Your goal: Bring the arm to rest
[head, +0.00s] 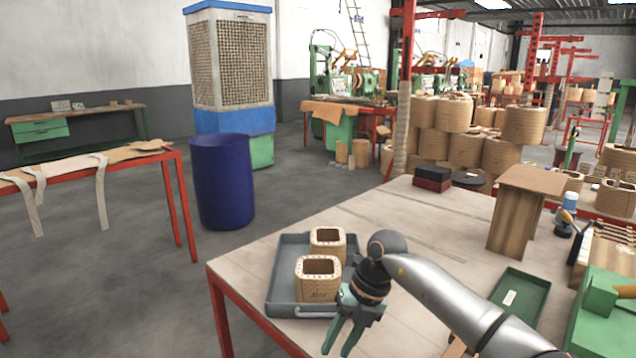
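My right arm reaches in from the lower right over the table. Its green gripper (338,348) points down near the table's front edge, just right of the grey tray. Its two fingers stand apart with a gap between them, and nothing shows in the gap. Two tan coils with square openings stand in the grey tray (285,290): a rear coil (328,243) and a front coil (318,282) with dark marking on its side. The gripper and wrist cover part of the tray's right side. My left gripper is not in view.
The wooden-topped table (420,225) has bare room behind the arm. A red-and-black box (432,179), a brown wooden stand (515,220) and a green tray (522,290) stand on it. A blue barrel (222,185) is on the floor to the left.

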